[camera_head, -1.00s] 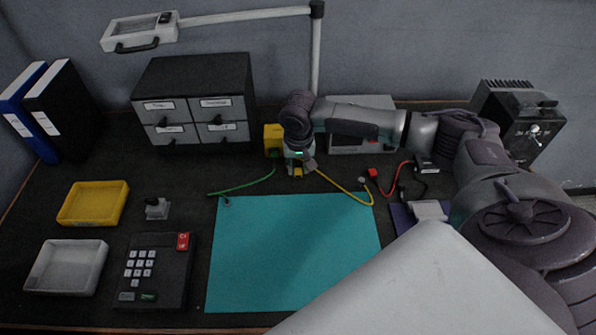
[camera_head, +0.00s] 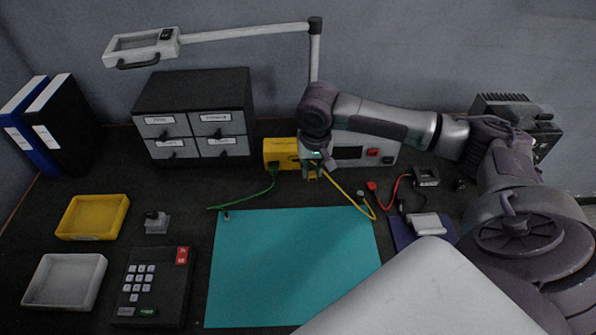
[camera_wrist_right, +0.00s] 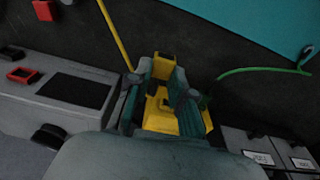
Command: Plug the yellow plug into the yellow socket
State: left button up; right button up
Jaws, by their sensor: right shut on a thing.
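My right gripper (camera_head: 312,172) is shut on the yellow plug (camera_wrist_right: 164,67), at the front right of the yellow socket box (camera_head: 280,153). In the wrist view my right gripper (camera_wrist_right: 163,85) has a finger on each side of the yellow plug. The yellow socket box (camera_wrist_right: 205,118) shows partly behind and beside the fingers there. The yellow cable (camera_head: 346,194) runs from the gripper to the right. The socket opening is hidden, and I cannot tell whether the plug touches the box. My left gripper is out of view.
A green cable (camera_head: 245,197) leads to the box's left part. A grey instrument (camera_head: 362,150) stands right of the gripper, close to it. A drawer cabinet (camera_head: 195,112) stands to the left. A lamp arm (camera_head: 250,34) hangs above.

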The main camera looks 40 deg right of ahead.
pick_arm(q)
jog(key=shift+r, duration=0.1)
pick_arm(e)
jog(key=s+d+r, duration=0.3)
jog(key=s+r, duration=0.1)
jog(key=s, duration=0.2)
jog(key=shift+s+d+r, duration=0.2)
jog(key=shift+s+r, duration=0.05)
jog(key=shift+s, duration=0.1)
